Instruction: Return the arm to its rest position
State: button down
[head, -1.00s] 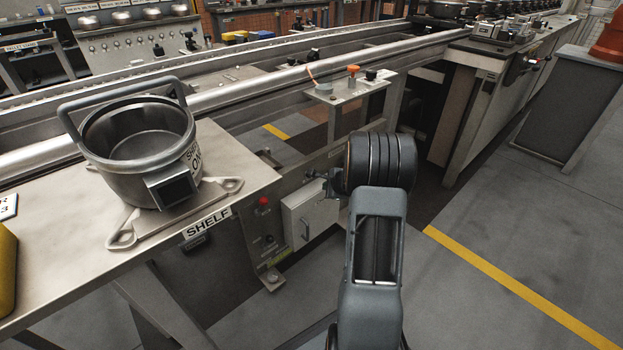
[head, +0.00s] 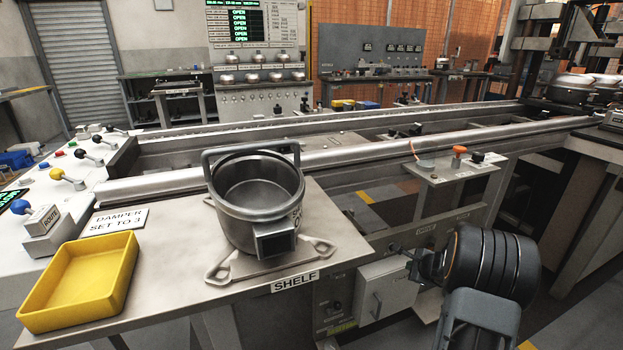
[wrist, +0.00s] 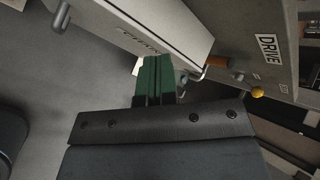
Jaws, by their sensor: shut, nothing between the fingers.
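My gripper shows in the wrist view, its two green fingers (wrist: 155,80) pressed together with nothing between them. A white box and a panel labelled DRIVE (wrist: 268,48) lie beyond the fingertips; I cannot tell the exact gap. In the head view my arm (head: 490,265) is folded at the lower right, with a black ribbed joint. The dark wrist end (head: 428,264) points left, near the white box (head: 385,288) under the rail. The fingers are too small and dark to make out there.
A steel pot (head: 255,215) with a raised handle stands on the shelf (head: 345,245), left of my arm. A yellow tray (head: 80,283) lies farther left. The conveyor rail (head: 400,145) runs behind. A bracket with an orange knob (head: 459,152) stands above and behind the wrist.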

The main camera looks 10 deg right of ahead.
jog(key=s+a+r+n+g+y+p, duration=0.15)
jog(key=a+r+n+p, duration=0.25)
jog(key=a+r+p, duration=0.45)
jog(key=s+a+r+n+y+p, duration=0.15)
jog(key=a+r+n+p, duration=0.3)
jog(key=r, duration=0.75)
jog(key=s+a+r+n+g+y+p, duration=0.15)
jog(key=a+r+n+p, duration=0.25)
jog(key=a+r+p, duration=0.5)
jog(key=s+a+r+n+g+h+p, duration=0.1)
jog(key=s+a+r+n+h+p, duration=0.1)
jog(key=s+r+n+p, duration=0.4)
jog(key=s+a+r+n+g+h+p, duration=0.1)
jog(key=s+r+n+p, duration=0.4)
jog(key=s+r+p, duration=0.7)
notch_tip(320, 180, up, 8)
jog(key=shift+s+a+r+n+h+p, duration=0.1)
jog(key=shift+s+a+n+h+p, duration=0.45)
jog(key=shift+a, duration=0.65)
jog(key=shift+w, duration=0.25)
